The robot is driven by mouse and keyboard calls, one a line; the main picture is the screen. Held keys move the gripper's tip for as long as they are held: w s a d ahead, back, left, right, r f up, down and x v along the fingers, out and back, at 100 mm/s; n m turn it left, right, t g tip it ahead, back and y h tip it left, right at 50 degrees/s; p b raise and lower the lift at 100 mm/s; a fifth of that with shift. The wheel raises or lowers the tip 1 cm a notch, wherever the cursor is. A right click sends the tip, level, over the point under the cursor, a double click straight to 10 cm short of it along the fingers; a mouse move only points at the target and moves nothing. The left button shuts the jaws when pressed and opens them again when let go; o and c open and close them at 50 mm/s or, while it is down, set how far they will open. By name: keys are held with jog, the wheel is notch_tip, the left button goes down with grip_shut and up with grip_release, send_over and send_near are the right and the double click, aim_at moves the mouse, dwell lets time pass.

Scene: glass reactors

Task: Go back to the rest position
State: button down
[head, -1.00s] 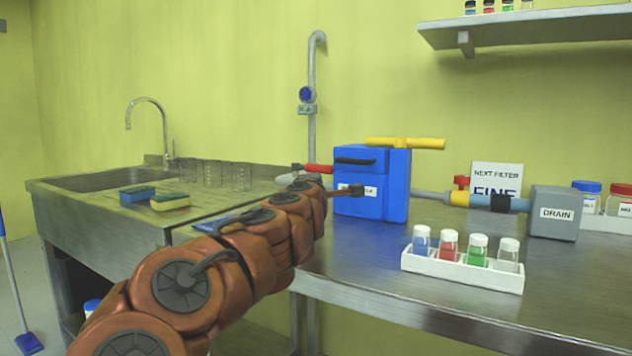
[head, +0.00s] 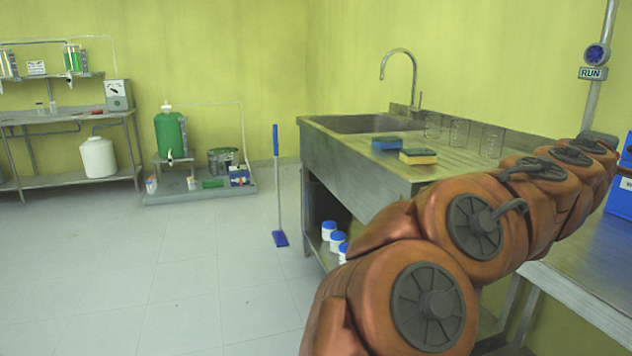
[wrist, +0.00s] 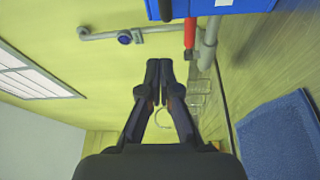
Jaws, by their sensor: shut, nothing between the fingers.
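My gripper (wrist: 159,82) is in the wrist view, with its two dark fingers together and nothing between them. Behind the fingertips are the yellow-green wall and a pipe. In the head view my copper-coloured arm reaches from the bottom middle towards the right edge, over the bench front. The fingers cannot be made out there. A blue box (head: 619,197) is cut off at the right edge, close to the arm's end. It also shows at the top of the wrist view (wrist: 235,6).
A sink bench (head: 330,150) carries two sponges (head: 418,156) and several beakers (head: 459,132). A blue mop (head: 278,190) stands left of it. A low platform (head: 165,197) holds a green tank (head: 171,134). The floor (head: 200,280) at left is clear. A blue mat (wrist: 280,135) lies on the worktop.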

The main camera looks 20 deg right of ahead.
jog(key=s+a+r+m+g+y+p, duration=0.25)
jog(key=a+m+p, duration=0.25)
jog(key=p, duration=0.3)
jog(key=s+a+f+m+g+y+p, duration=0.1)
jog(key=a+f+y+p, duration=0.5)
jog(key=a, duration=0.5)
jog(key=a+f+y+p, duration=0.2)
jog(key=a+y+p, duration=0.1)
jog(key=a+p, duration=0.7)
jog(key=s+a+n+g+y+p, duration=0.1)
jog(key=s+a+g+y+p, duration=0.1)
jog(key=s+a, duration=0.4)
jog(key=s+a+n+g+y+p, duration=0.1)
jog(key=s+a+g+y+p, duration=0.2)
jog(key=a, duration=1.1)
jog(key=s+y+p, duration=0.1)
jog(key=s+p, duration=0.1)
jog(key=s, duration=0.1)
jog(key=shift+n, duration=0.4)
